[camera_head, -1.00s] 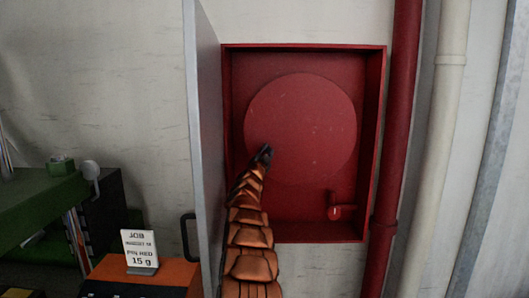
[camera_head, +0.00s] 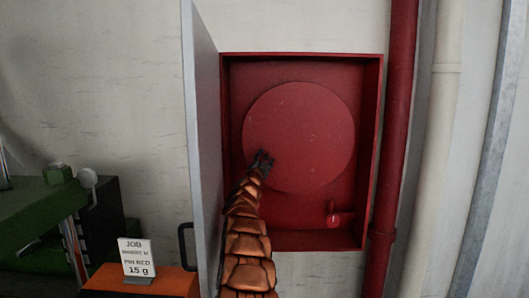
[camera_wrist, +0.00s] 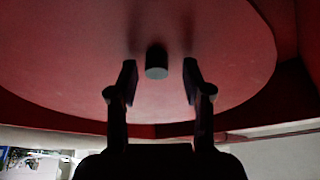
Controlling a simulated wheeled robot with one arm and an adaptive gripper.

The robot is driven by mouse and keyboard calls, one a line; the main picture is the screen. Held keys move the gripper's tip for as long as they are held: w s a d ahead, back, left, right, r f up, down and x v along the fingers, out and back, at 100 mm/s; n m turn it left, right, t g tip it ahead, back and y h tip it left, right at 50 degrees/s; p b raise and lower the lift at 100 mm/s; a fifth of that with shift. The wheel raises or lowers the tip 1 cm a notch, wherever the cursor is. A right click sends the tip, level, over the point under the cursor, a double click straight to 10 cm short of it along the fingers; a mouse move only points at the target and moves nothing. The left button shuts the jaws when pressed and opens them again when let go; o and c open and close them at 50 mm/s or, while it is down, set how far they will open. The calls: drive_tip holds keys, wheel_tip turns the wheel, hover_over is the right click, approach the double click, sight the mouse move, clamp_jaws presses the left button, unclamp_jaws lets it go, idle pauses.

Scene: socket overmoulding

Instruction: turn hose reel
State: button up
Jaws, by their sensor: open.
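The hose reel (camera_head: 305,130) is a round red disc inside an open red wall cabinet (camera_head: 371,150). It also fills the upper part of the wrist view (camera_wrist: 60,50). A short dark peg with a pale end (camera_wrist: 157,70) stands out from the disc in the wrist view. My gripper (camera_head: 264,156) is at the disc's lower left in the head view. In the wrist view my gripper (camera_wrist: 158,82) is open, with one finger on each side of the peg and a gap on both sides. In the head view the peg is hidden behind my gripper.
The cabinet's grey door (camera_head: 203,150) stands open at the left, close to my arm. A red valve handle (camera_head: 333,218) is low in the cabinet. A red pipe (camera_head: 392,130) runs down at the right. A job sign (camera_head: 136,257) stands on an orange box at the lower left.

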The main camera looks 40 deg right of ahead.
sight(267, 131)
wheel_tip(267, 131, up, 7)
drive_tip(key=shift+r, duration=1.3)
